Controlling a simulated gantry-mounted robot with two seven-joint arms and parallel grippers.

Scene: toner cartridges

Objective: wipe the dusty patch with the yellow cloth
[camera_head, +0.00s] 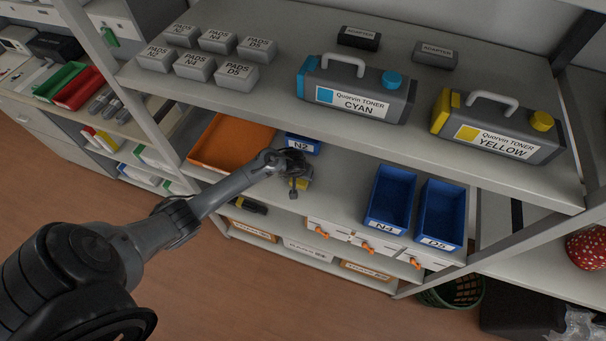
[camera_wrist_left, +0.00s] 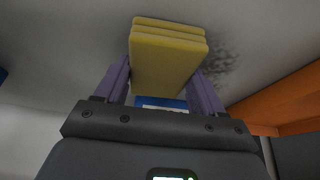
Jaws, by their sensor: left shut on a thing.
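The yellow cloth (camera_wrist_left: 167,58), a folded stack, is held between the two fingers of my left gripper (camera_wrist_left: 162,68) in the left wrist view. The dusty patch (camera_wrist_left: 220,62) shows as dark specks on the grey shelf surface, just right of the cloth in the wrist view. The cloth may hide part of it. Whether the cloth touches the shelf I cannot tell. My right gripper is not in view.
An orange tray (camera_head: 222,143) lies left of my gripper on the middle shelf. A blue N2 bin (camera_head: 303,144) is just behind it. Blue N4 (camera_head: 390,195) and D5 (camera_head: 440,213) bins stand to the right. The upper shelf (camera_head: 290,105) with toner cartridges overhangs.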

